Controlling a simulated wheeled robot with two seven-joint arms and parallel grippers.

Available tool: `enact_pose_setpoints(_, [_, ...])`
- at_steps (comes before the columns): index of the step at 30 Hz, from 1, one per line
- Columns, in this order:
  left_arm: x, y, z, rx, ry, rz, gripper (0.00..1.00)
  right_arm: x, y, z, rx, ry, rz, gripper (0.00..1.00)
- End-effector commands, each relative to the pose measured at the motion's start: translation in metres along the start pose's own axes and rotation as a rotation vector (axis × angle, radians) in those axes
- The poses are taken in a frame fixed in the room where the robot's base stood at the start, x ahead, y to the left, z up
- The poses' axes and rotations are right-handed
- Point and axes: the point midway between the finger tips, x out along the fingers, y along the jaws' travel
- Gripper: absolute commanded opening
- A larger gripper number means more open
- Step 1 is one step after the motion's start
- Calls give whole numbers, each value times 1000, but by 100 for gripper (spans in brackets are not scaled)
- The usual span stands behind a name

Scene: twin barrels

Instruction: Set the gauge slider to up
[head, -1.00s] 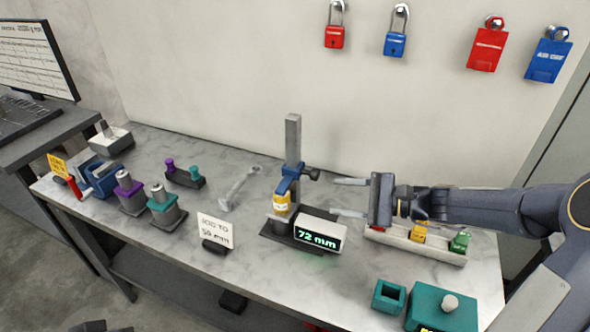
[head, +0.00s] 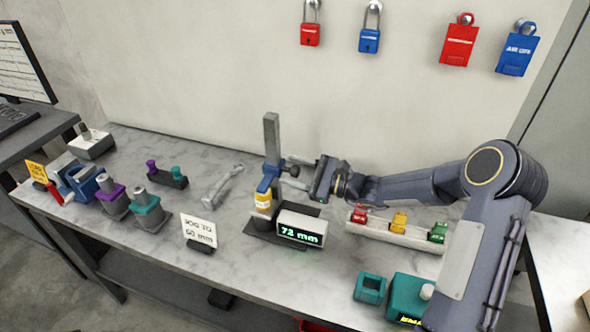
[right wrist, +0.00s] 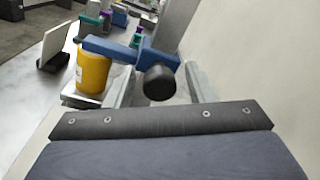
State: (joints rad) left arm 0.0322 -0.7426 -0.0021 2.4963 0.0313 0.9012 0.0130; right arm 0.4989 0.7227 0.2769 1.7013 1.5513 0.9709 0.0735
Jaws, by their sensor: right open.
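The gauge (head: 271,135) is a grey upright column on a dark base with a blue slider (head: 268,180). The slider sits low on the column, just above a yellow cylinder (head: 263,200). The display (head: 301,229) beside it reads about 72 mm in green. My right gripper (head: 294,174) is open at the slider's right side. In the right wrist view, the slider's black knob (right wrist: 158,83) lies between the two spread fingers, with the blue slider (right wrist: 110,50) beyond. I cannot tell whether a finger touches the knob. My left gripper is not in view.
A tray with red, yellow and green pieces (head: 385,235) lies under my right forearm. Teal boxes (head: 370,288) are at the front right. A wrench (head: 225,187) lies left of the gauge.

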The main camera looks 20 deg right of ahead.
Motion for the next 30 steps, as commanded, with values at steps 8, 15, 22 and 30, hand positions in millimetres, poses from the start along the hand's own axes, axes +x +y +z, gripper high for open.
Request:
enact_pose_setpoints(8, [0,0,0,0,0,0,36,0,0,0,-1,0,0,42])
enact_pose_setpoints(15, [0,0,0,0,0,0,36,0,0,0,-1,0,0,10])
enact_pose_setpoints(22, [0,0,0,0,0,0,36,0,0,1,-2,0,0,0])
enact_pose_setpoints(30, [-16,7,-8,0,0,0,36,0,-26,50,-9,-2,-2,0])
